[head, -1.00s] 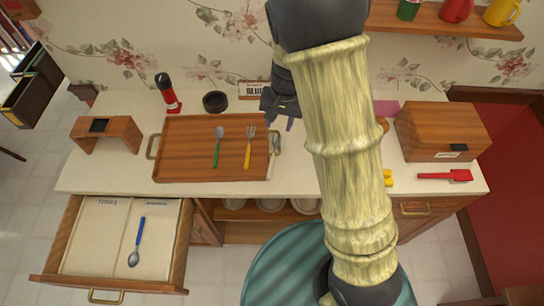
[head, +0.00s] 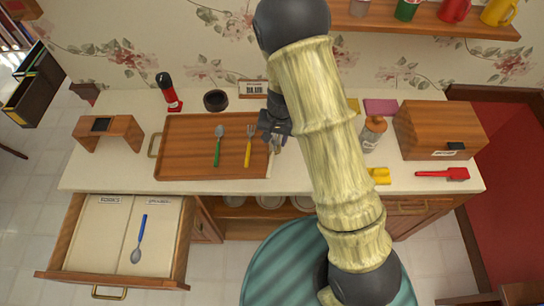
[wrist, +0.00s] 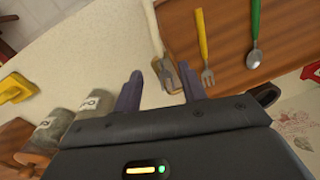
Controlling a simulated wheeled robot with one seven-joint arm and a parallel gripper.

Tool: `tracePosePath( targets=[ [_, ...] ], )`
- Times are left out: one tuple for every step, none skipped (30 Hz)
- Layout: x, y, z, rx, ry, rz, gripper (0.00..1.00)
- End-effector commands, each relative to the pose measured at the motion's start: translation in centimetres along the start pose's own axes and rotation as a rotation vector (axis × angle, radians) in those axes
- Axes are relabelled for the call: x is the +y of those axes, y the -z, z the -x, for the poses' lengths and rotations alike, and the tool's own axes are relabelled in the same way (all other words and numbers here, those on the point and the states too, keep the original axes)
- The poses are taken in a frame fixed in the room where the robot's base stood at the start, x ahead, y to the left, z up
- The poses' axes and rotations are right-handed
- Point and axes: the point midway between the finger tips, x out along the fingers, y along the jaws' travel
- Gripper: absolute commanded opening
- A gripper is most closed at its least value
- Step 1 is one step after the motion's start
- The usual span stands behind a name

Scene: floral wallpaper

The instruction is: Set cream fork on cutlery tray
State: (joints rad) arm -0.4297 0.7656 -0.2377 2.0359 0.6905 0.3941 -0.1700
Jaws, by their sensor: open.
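The cream fork (wrist: 153,32) lies along the right edge of the wooden cutlery tray (head: 185,166); I cannot tell whether it rests on the rim or on the counter. Its cream handle also shows in the head view (head: 269,165), pointing to the front. My gripper (wrist: 160,82) is open, with one finger on each side of the fork's metal head in the wrist view. In the head view my gripper (head: 276,142) is by the tray's right edge and covers part of the fork head. A yellow fork (head: 247,153) and a green spoon (head: 216,153) lie in the tray.
A blue spoon (head: 141,232) lies in the open drawer (head: 95,240) at front left. A glass jar (head: 373,135), a yellow item (head: 379,176), a wooden box (head: 437,125) and a red utensil (head: 445,174) stand or lie to the right. A dark bowl (head: 216,100) is behind the tray.

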Motion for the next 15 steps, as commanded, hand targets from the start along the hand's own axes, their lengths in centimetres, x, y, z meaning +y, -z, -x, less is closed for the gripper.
tracePosePath(
  targets=[
    [0.1,-0.1,-0.7,-0.005,-0.001,-0.002,0.41],
    [0.1,-0.1,-1.2,-0.004,-0.002,-0.002,0.41],
    [0.1,-0.1,-1.7,-0.004,-0.002,-0.001,0.41],
    [0.1,-0.1,-2.1,-0.004,-0.001,-0.003,0.41],
    [0.0,0.0,-2.5,-0.002,-0.001,-0.002,0.41],
    [0.0,0.0,-2.9,-0.003,0.000,0.000,0.41],
    [0.0,-0.1,-3.1,-0.002,-0.001,-0.001,0.41],
    [0.0,0.0,-3.3,-0.001,0.000,-0.001,0.41],
    [0.0,0.0,-3.4,0.000,0.000,-0.001,0.41],
    [0.0,0.0,-3.5,0.001,0.000,-0.001,0.41],
    [0.0,0.0,-3.5,0.001,0.001,-0.001,0.41],
    [0.0,0.0,-3.5,0.001,0.001,-0.001,0.41],
    [0.0,0.0,-3.5,0.001,0.001,0.000,0.41],
    [0.0,0.0,-3.5,0.001,0.001,0.000,0.41],
    [0.0,0.0,-3.5,0.001,0.001,0.000,0.41]
  ],
)
